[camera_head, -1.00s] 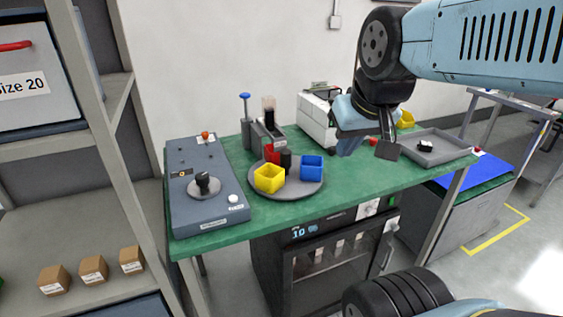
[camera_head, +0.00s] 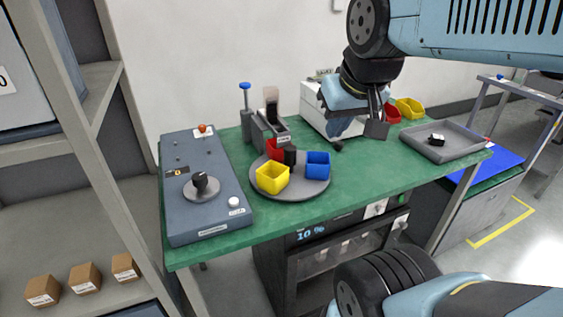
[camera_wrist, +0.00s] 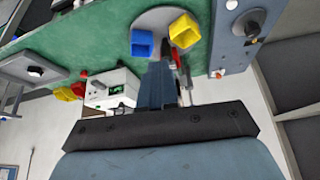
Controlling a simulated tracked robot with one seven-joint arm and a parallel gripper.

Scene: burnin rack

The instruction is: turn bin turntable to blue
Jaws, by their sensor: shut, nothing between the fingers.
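The bin turntable (camera_head: 298,192) is a grey disc on the green bench with a dark central post (camera_head: 290,155). It carries a yellow bin (camera_head: 272,178) at the front left, a blue bin (camera_head: 317,165) at the right and a red bin (camera_head: 275,148) at the back, partly hidden. My gripper (camera_head: 376,122) is shut and empty, above the bench to the right of the turntable, apart from it. In the wrist view the turntable (camera_wrist: 150,18), blue bin (camera_wrist: 142,43) and yellow bin (camera_wrist: 185,30) show beyond the gripper.
A grey control box (camera_head: 205,215) with a black knob stands left of the turntable. A dispenser-like stand (camera_head: 265,128) and a white device (camera_head: 312,108) are behind it. A grey tray (camera_head: 445,150) and other red and yellow bins sit right. The bench front right of the turntable is clear.

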